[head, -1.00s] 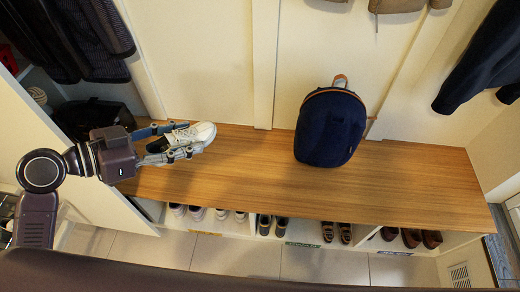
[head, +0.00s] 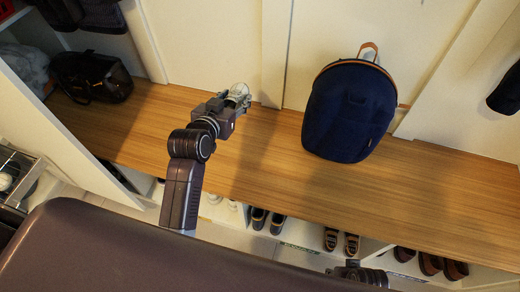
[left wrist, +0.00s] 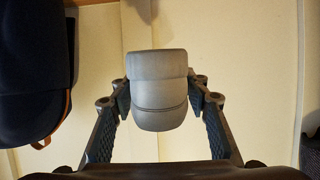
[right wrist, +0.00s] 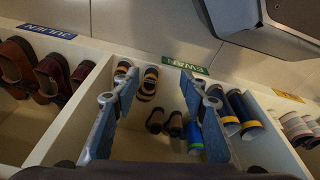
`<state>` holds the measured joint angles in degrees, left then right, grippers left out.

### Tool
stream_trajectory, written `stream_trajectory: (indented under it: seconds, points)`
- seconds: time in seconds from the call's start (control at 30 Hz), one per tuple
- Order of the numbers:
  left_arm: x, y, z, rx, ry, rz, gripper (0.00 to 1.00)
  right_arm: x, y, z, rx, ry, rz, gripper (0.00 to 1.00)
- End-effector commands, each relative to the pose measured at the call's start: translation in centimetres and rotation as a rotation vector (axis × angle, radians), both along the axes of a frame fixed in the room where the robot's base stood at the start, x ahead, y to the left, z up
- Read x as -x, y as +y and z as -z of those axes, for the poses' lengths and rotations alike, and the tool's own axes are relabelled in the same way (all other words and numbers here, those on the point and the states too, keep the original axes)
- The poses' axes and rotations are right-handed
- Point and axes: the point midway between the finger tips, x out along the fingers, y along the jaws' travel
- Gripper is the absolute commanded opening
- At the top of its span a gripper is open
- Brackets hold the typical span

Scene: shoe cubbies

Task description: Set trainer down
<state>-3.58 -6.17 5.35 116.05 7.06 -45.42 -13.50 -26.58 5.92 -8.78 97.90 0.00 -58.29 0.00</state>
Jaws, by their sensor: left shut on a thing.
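The trainer (head: 238,93), light grey-white, is held by my left gripper (head: 236,101) over the wooden bench top (head: 245,170), left of the backpack. In the left wrist view the trainer's rounded grey end (left wrist: 158,90) sits between the two fingers of the gripper (left wrist: 160,92), which press on its sides. I cannot tell whether its sole touches the bench. My right gripper (right wrist: 160,100) is open and empty, in front of and above the shoe cubbies; part of it (head: 358,273) shows at the head view's lower edge.
A dark blue backpack (head: 350,110) stands on the bench against the wall. A black bag (head: 92,77) lies at the left end. Cubbies below hold sandals (right wrist: 149,83), brown shoes (right wrist: 48,80) and blue shoes (right wrist: 243,112). The bench right of the backpack is clear.

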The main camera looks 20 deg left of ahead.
Motion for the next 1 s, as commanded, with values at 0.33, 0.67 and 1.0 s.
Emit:
stream_trajectory:
  seconds: [0.33,0.67,1.0]
  points:
    - [-0.1,-0.1,5.7,0.0,0.003,-0.005,0.18,-1.7,0.1,-5.4,-0.003,-0.036,0.005,0.4]
    - [0.0,-0.1,11.5,-0.002,0.004,-0.004,0.18,-1.6,-0.1,-12.3,-0.005,-0.073,0.012,0.4]
    - [-0.1,-0.1,15.6,-0.002,0.002,-0.004,0.18,-0.4,-0.3,-16.5,-0.005,-0.091,0.014,0.4]
